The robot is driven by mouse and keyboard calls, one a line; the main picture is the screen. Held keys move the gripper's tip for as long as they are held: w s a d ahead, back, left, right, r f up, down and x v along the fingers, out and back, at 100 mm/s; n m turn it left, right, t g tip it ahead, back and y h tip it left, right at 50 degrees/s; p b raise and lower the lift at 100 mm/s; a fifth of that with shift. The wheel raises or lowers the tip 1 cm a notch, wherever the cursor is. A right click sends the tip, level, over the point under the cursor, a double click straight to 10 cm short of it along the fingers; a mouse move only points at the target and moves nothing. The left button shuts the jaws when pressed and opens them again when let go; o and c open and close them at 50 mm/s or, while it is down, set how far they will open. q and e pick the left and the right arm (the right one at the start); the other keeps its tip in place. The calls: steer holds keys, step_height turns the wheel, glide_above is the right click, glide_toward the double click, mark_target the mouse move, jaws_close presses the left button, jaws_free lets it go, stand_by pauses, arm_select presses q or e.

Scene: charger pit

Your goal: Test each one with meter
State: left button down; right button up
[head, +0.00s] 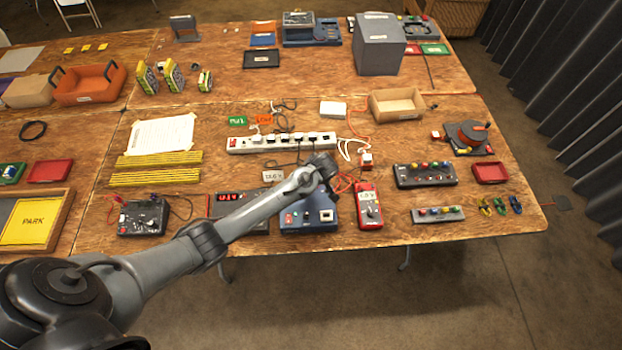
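A red handheld meter (369,206) with a lit display lies near the table's front edge, with red leads beside it. A blue test box (308,219) with a pale socket sits just left of the meter. A white power strip (281,142) with several plugs and cables lies behind them. My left arm reaches in from the lower left. Its dark gripper (327,172) is above the table between the power strip and the blue box. Its fingers are too small and dark to read, and I see nothing clearly held. My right gripper is out of view.
A black box with a red display (238,204) is partly behind my arm. A cardboard tray (396,104) and a grey box (380,45) stand behind.

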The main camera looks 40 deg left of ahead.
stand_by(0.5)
arm_select(q)
steer(key=shift+p, duration=0.65)
stand_by(0.6)
stand_by(0.4)
steer(key=shift+f, duration=0.65)
stand_by(1.2)
stand_by(0.6)
steer(key=shift+f, duration=0.3)
steer(key=c, duration=0.6)
jaws_free()
